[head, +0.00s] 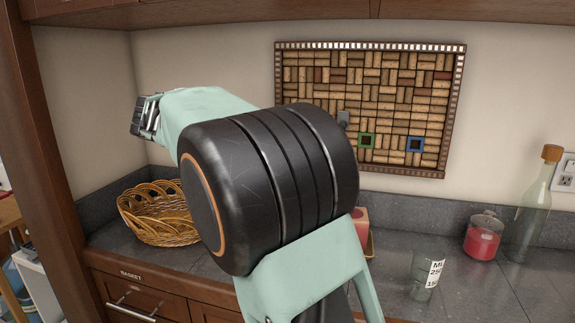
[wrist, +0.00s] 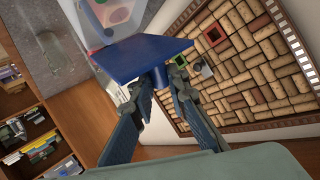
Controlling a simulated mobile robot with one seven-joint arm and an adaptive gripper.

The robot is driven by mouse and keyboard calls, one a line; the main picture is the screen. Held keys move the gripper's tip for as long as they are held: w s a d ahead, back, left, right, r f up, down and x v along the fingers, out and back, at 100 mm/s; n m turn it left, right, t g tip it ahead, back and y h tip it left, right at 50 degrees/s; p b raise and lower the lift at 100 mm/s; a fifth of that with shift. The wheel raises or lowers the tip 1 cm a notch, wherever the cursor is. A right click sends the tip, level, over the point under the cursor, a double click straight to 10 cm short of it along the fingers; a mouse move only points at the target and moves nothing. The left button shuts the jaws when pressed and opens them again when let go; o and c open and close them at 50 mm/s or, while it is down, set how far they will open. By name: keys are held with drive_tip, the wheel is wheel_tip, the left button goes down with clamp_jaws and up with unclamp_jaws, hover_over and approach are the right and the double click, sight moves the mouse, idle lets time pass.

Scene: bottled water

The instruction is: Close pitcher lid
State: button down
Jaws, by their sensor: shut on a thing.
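My gripper (wrist: 160,82) is in the middle of the wrist view, its fingers shut on the narrow stem of a flat blue piece (wrist: 143,58) that looks like a lid. A clear container (wrist: 118,20) with reddish and green shapes inside is just beyond the blue piece. I cannot tell whether the blue piece touches it or is joined to it. In the head view, my gripper (head: 145,115) is at the upper left, partly hidden by my arm. The blue piece and the clear container do not show there.
A wicker basket (head: 160,213) stands at the counter's left. A jug of red liquid (head: 483,237), a corked bottle (head: 529,215) and a measuring glass (head: 427,276) stand at the right. A cork board (head: 370,105) hangs on the wall. A reddish object (head: 360,232) is partly behind my arm.

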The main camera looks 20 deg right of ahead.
drive_tip(key=w+a+f+n+h+b, duration=0.1)
drive_tip(key=a+f+n+h+b, duration=0.2)
drive_tip(key=b, duration=0.9)
wheel_tip(320, 180, down, 5)
drive_tip(key=a+h, duration=0.1)
drive_tip(key=h, duration=0.2)
drive_tip(key=shift+w+n+t+b, duration=0.2)
drive_tip(key=shift+n+t+b, duration=0.1)
drive_tip(key=shift+t+b, duration=0.1)
drive_tip(key=c, duration=1.8)
unclamp_jaws()
drive_tip(key=shift+c, duration=0.2)
drive_tip(key=shift+a, duration=0.1)
drive_tip(key=v, duration=1.2)
